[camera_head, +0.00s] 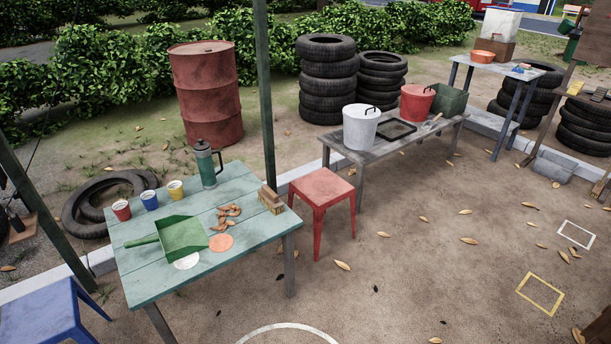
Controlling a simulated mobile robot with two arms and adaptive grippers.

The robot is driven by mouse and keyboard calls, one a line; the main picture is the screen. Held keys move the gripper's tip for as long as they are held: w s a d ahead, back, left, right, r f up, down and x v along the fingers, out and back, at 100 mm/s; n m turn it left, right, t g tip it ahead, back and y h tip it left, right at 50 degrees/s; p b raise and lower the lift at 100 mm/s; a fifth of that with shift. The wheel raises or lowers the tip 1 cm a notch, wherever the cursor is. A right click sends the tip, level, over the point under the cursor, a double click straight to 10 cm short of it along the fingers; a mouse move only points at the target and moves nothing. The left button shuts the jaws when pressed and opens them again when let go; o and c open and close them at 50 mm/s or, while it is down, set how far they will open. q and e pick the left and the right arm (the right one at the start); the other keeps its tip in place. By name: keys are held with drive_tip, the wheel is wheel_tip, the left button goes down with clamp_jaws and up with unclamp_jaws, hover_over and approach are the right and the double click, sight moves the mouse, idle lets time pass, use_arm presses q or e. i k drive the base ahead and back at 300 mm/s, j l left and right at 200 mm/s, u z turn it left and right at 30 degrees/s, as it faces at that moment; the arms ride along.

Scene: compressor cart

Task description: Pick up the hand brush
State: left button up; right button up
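What looks like the hand brush (271,200), a small brown wooden block with paler bristles below, stands near the right back edge of the green table (140,279). It lies just right of a small pile of brown leaves or scraps (226,214). A green dustpan (182,238) lies left of the pile, its handle pointing left. Neither of my grippers shows in this view.
Red, blue and yellow cups (149,200) and a dark green flask (207,165) stand along the table's back. A red stool (322,199) is close to its right, a blue stool (42,318) at lower left. A green post (265,100) rises behind. Open ground lies right.

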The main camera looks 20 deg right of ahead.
sight(270, 199)
drive_tip(key=i+l+z, duration=0.15)
drive_tip(key=i+z, duration=0.15)
drive_tip(key=z, duration=0.15)
drive_tip(key=i+z, duration=0.7)
drive_tip(key=z, duration=0.2)
drive_tip(key=i+l+u, duration=0.15)
drive_tip(key=i, duration=0.3)
drive_tip(key=i+l+u, duration=0.15)
drive_tip(key=i, duration=0.25)
drive_tip(key=l, duration=0.1)
